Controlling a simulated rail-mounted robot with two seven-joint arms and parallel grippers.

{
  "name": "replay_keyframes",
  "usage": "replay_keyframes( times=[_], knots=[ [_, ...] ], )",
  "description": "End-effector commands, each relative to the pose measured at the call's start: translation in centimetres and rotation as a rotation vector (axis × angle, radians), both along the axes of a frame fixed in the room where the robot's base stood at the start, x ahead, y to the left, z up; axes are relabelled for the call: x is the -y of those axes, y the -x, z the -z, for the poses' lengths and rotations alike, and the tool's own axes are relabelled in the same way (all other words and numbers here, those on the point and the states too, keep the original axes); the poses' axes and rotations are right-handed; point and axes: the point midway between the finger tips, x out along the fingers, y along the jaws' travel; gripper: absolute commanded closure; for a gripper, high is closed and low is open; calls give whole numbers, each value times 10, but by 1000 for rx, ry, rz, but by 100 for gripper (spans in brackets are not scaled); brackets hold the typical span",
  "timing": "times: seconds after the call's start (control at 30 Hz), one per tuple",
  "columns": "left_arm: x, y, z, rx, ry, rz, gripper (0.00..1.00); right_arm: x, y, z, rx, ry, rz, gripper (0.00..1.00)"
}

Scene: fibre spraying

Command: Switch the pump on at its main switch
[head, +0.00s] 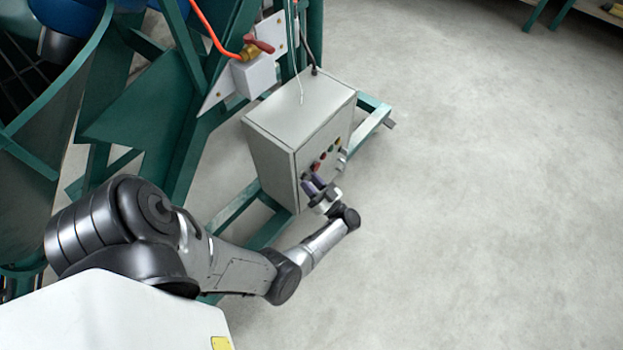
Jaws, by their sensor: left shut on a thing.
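The pump's control box (300,108) is a light grey cabinet on the green frame. Its front panel faces right and carries several small coloured buttons (323,156), red and yellow among them. My left arm reaches in from the lower left. My left gripper (313,184) is at the lower left part of that panel, shut on the main switch. The switch itself is mostly hidden by the fingers, so its position cannot be read. My right gripper is not in view.
The green steel frame (160,110) fills the upper left. A valve with a red handle (258,46) and an orange hose (212,32) sits above the box. Open concrete floor (480,200) lies to the right. Green legs of other furniture show at the top right.

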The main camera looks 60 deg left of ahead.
Motion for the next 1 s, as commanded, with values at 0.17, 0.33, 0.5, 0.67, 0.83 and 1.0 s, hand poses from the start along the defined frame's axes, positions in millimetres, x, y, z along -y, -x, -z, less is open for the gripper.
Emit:
replay_keyframes(
  times=[0.17,0.33,0.5,0.67,0.83,1.0],
  knots=[
    [1,1,-7,-154,75,0,92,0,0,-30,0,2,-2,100],
    [1,2,-7,-300,143,0,92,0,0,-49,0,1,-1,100],
    [2,3,-7,-447,209,0,92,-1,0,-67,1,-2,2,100],
    [2,3,-7,-584,273,1,92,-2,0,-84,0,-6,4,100],
    [1,4,-8,-731,341,0,92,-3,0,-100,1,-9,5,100],
    [2,3,-8,-873,406,1,92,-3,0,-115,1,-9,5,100]
  ],
)
